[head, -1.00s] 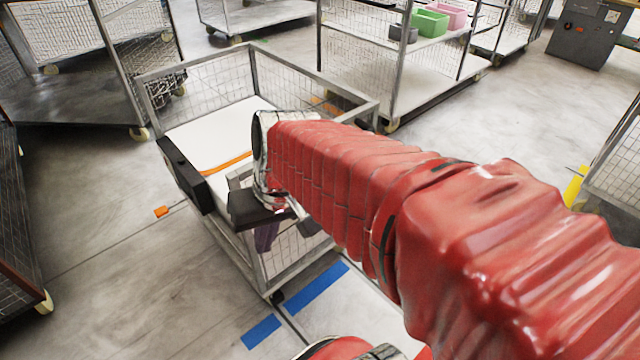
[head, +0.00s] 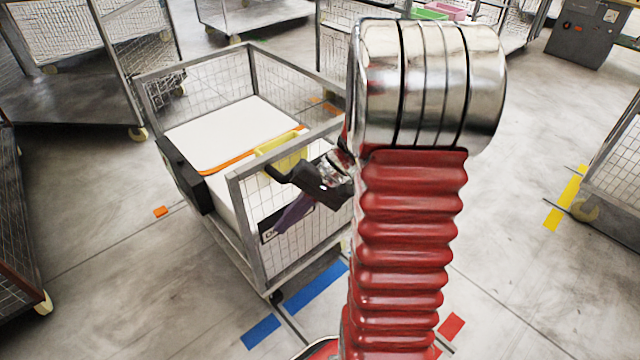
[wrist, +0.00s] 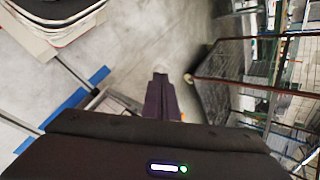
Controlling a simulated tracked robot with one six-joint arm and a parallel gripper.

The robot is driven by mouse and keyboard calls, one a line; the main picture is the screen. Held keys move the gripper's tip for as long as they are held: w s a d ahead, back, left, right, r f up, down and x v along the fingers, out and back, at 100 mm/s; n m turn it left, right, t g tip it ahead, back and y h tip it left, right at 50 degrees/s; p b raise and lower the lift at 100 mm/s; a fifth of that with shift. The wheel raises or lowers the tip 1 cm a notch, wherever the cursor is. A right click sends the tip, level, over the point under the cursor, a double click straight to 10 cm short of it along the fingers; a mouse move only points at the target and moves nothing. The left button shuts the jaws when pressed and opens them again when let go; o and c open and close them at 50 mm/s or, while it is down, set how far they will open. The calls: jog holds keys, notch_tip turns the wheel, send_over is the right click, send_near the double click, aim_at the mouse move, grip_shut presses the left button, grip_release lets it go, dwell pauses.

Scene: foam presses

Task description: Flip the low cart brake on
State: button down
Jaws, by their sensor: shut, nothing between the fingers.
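The low cart (head: 236,185) is a grey mesh-sided frame holding white blocks, left of centre in the head view. A small orange pad (head: 161,211) sticks out low at its left side; it may be the brake pedal, but I cannot tell which way it is set. My gripper (head: 280,230) has a dark body and purple fingers pointing down and left, in front of the cart's near side in the picture. In the wrist view its fingers (wrist: 160,77) are together and empty, over the floor. The pad cannot be made out for certain there.
A yellow tub (head: 284,154) sits in the cart. Blue tape (head: 315,287) marks the floor in front. Other mesh carts stand behind and at both sides, one at the back left (head: 85,100). Bare floor (head: 110,260) lies left of the cart.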

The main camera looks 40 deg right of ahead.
jog(key=d+f+m+t+h, duration=0.1)
jog(key=d+f+m+t, duration=0.2)
jog(key=d, duration=0.7)
jog(key=w+d+f+m+t+h, duration=0.1)
jog(key=d+f+m+t, duration=0.2)
jog(key=d+f+t, duration=0.3)
jog(key=w+d+f+m+t+h, duration=0.1)
jog(key=d+f+m+t, duration=0.2)
jog(key=d, duration=1.1)
notch_tip(320, 180, down, 3)
jog(key=t, duration=0.3)
jog(key=shift+w+r+h, duration=0.15)
jog(key=shift+w+h, duration=0.05)
jog(key=shift+h, duration=0.1)
jog(key=w+a+r, duration=0.1)
jog(key=w+a, duration=0.5)
jog(key=w, duration=0.3)
jog(key=shift+w+a+r, duration=0.15)
jog(key=shift+w+a, duration=0.15)
jog(key=shift+a, duration=0.05)
